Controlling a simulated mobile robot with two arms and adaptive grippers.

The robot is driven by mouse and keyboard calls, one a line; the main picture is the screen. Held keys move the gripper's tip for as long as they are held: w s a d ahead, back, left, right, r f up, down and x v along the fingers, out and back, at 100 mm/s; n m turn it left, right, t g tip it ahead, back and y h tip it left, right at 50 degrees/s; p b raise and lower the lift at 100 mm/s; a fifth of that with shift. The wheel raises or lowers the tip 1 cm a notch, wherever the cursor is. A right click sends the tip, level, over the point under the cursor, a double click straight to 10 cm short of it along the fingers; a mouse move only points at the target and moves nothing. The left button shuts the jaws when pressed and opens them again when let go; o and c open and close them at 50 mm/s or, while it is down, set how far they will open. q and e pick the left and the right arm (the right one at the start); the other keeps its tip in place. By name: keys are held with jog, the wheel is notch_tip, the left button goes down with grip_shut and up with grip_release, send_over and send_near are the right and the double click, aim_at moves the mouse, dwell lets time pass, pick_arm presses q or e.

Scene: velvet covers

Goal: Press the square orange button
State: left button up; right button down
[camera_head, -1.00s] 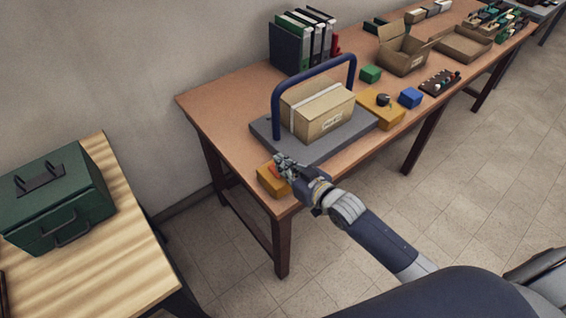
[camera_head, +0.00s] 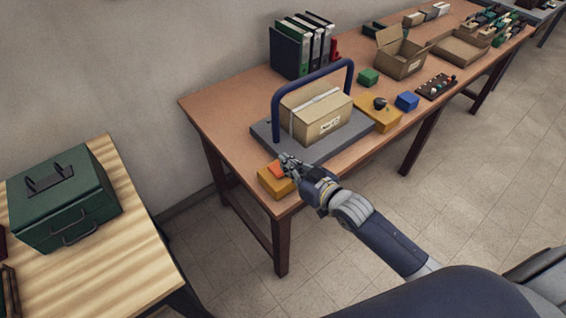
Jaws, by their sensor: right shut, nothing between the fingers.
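The square orange button (camera_head: 276,170) sits on top of a yellow box (camera_head: 273,184) at the near left corner of the brown table. My right gripper (camera_head: 286,161) is shut and empty, with its fingertips at the right side of the button. I cannot tell whether the fingertips touch it. The gripper hides part of the button and of the box's right side. My left gripper is not in view.
A grey platform (camera_head: 268,136) with a blue hoop and a cardboard box (camera_head: 318,116) stands just behind. Another yellow box (camera_head: 383,119) with a black knob is to the right. Binders (camera_head: 300,50) stand at the back. A green case (camera_head: 60,198) is on the left table.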

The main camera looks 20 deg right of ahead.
jog(key=b+v, duration=0.1)
jog(key=v, duration=0.6)
jog(key=shift+w+d+r, duration=0.1)
jog(key=shift+d+r, duration=0.05)
dwell(0.6)
jog(key=s+d+f+m+g+h, duration=0.1)
jog(key=s+d+f+g+h, duration=0.2)
jog(key=f, duration=0.8)
jog(key=s+d+f+g, duration=0.15)
jog(key=s+f, duration=0.25)
jog(key=f, duration=0.7)
jog(key=s+d+f+m+g+h, duration=0.1)
jog(key=s+d+f+h, duration=0.2)
jog(key=f, duration=0.8)
jog(key=s+a+f+g, duration=0.1)
jog(key=s+f+g, duration=0.1)
jog(key=s+f, duration=0.4)
jog(key=s+a+f+g, duration=0.2)
jog(key=s+f, duration=0.4)
jog(key=s, duration=0.7)
jog(key=s+a+f+g, duration=0.1)
jog(key=s+f+g, duration=0.2)
jog(key=s+f, duration=0.3)
jog(key=s, duration=0.4)
jog(key=shift+s+a+y, duration=0.35)
jog(key=shift+a+y, duration=0.05)
jog(key=shift+f, duration=0.1)
